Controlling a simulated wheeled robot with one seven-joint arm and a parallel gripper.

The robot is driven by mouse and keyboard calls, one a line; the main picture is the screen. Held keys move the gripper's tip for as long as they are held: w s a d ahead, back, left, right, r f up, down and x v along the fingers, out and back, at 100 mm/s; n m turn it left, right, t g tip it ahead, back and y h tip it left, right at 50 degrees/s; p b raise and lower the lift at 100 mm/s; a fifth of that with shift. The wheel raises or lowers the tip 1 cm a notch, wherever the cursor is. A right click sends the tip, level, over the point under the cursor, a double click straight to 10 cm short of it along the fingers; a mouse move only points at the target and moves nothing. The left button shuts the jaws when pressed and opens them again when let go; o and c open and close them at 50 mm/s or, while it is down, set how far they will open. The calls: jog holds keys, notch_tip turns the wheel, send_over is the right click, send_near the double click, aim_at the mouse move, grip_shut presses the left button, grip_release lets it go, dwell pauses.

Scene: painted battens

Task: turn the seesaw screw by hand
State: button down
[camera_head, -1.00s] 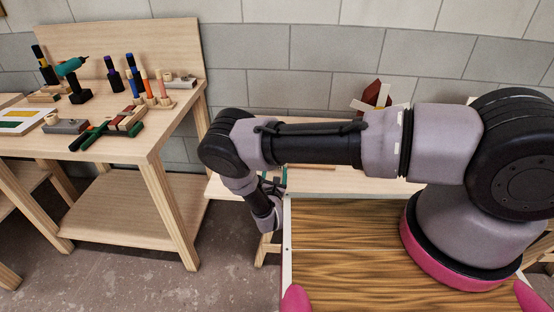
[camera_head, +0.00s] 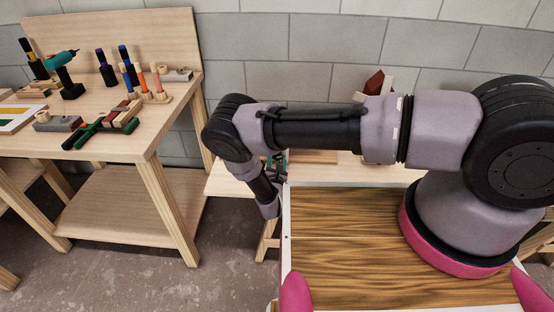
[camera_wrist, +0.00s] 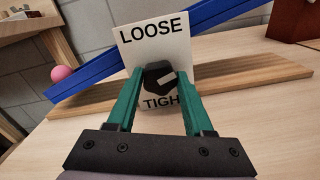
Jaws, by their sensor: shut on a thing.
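A black screw knob (camera_wrist: 158,82) sits in front of a cream plate (camera_wrist: 157,48) marked LOOSE at the top and, partly hidden, TIGH at the bottom. My gripper (camera_wrist: 161,76) is shut on the knob, with one teal finger on each side. Behind the plate, the seesaw's blue beam (camera_wrist: 100,72) slants, low at the left and high at the right. A pink ball (camera_wrist: 62,73) is at its low left end. The wooden base board (camera_wrist: 245,75) runs behind the knob. In the head view my arm largely hides this spot.
A dark red block (camera_wrist: 296,18) stands at the upper right in the wrist view. In the head view, a wooden workbench (camera_head: 180,95) at the left carries a teal drill (camera_head: 64,75) and several tools. A block wall closes off the back.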

jog(key=shift+n, duration=0.3)
jog(key=shift+s+n, duration=0.1)
jog(key=shift+n, duration=2.6)
jog(key=shift+c, duration=1.4)
grip_release()
